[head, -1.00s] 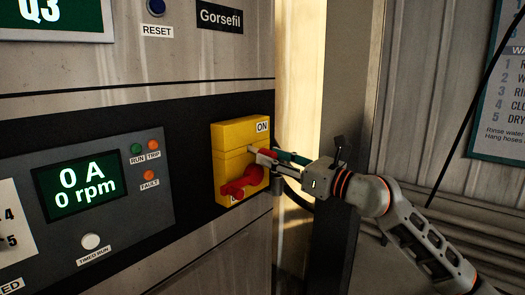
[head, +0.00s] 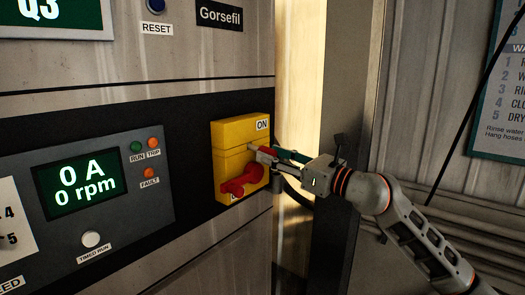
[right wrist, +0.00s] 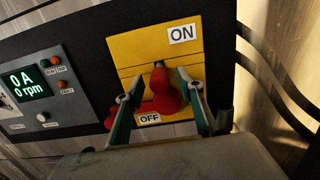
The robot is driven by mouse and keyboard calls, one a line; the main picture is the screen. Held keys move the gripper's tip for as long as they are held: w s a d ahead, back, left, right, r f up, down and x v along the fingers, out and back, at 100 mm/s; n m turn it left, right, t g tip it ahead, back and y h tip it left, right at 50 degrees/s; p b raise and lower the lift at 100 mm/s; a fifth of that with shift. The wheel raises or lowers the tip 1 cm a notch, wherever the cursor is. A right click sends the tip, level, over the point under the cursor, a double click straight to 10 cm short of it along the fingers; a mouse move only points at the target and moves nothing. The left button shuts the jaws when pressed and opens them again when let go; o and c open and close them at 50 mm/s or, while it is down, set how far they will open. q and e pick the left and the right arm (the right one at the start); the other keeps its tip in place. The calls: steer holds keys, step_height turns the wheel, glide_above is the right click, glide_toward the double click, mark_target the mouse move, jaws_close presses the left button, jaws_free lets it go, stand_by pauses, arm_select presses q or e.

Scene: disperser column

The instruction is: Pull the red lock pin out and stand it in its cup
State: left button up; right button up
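The red lock pin (right wrist: 159,82) sits in the yellow switch box (right wrist: 120,47), pointing out toward my right wrist camera. It also shows in the head view (head: 268,151). The red rotary handle (head: 242,181) is below it and points toward the OFF label. My right gripper (right wrist: 155,80) is open, with one green-padded finger on each side of the pin and visible gaps between. A dark cylindrical holder (head: 278,183), perhaps the cup, is beside the box at its lower right; its inside is hidden. My left gripper is not in view.
The grey control panel (head: 95,190), reading 0 A and 0 rpm, is left of the box. Dark hoses (right wrist: 270,75) curve close by on the right. A wall sign (head: 500,110) hangs at the far right.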

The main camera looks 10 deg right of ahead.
jaws_close()
steer(key=b+v, duration=0.2)
steer(key=v, duration=0.4)
stand_by(1.2)
stand_by(0.4)
